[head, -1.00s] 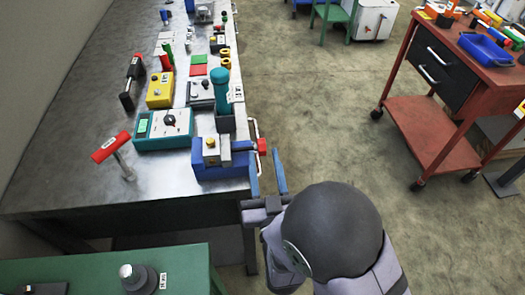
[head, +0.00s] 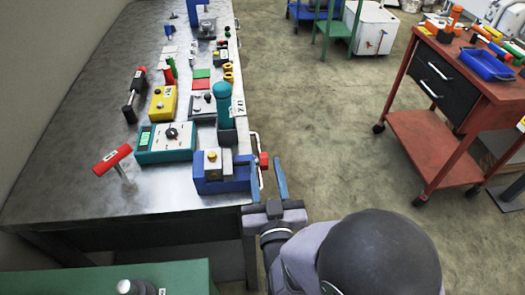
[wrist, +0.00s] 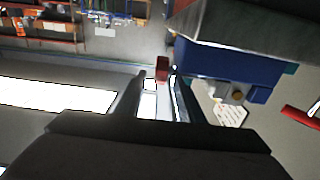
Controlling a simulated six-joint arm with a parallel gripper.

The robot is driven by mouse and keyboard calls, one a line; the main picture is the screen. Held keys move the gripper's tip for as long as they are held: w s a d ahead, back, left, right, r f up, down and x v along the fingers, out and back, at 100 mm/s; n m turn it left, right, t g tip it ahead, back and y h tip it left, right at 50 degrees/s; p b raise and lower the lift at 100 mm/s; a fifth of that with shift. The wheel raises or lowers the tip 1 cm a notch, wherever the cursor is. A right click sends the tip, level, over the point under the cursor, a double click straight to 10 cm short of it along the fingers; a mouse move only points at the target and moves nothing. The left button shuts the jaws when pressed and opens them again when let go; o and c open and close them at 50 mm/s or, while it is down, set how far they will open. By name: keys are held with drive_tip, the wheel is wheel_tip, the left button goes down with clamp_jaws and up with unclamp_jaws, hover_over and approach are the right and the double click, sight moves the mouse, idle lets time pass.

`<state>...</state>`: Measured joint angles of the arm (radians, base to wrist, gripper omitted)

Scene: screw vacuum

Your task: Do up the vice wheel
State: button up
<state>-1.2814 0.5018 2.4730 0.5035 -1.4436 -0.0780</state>
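A blue vice (head: 228,180) stands at the right edge of the grey workbench in the head view, with a brass-coloured knob on top. Its red wheel (head: 263,159) sticks out past the bench edge on the right. My gripper (head: 267,168) is open, its two blue fingers pointing towards the wheel. In the wrist view, the red wheel (wrist: 162,68) shows near the gap between the fingertips of my gripper (wrist: 156,75). The blue vice (wrist: 222,72) is to the right there. I cannot tell whether a finger touches the wheel.
A teal meter (head: 166,143), a teal cylinder (head: 223,104) and a red-handled tool (head: 112,159) stand near the vice on the workbench (head: 75,190). A green table (head: 190,272) is at the lower left. A red trolley (head: 440,160) stands right; floor between is clear.

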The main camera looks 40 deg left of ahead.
drive_tip(key=p+x, duration=0.1)
drive_tip(key=x, duration=0.6)
drive_tip(key=shift+w+a, duration=0.3)
drive_tip(key=shift+a, duration=0.05)
clamp_jaws()
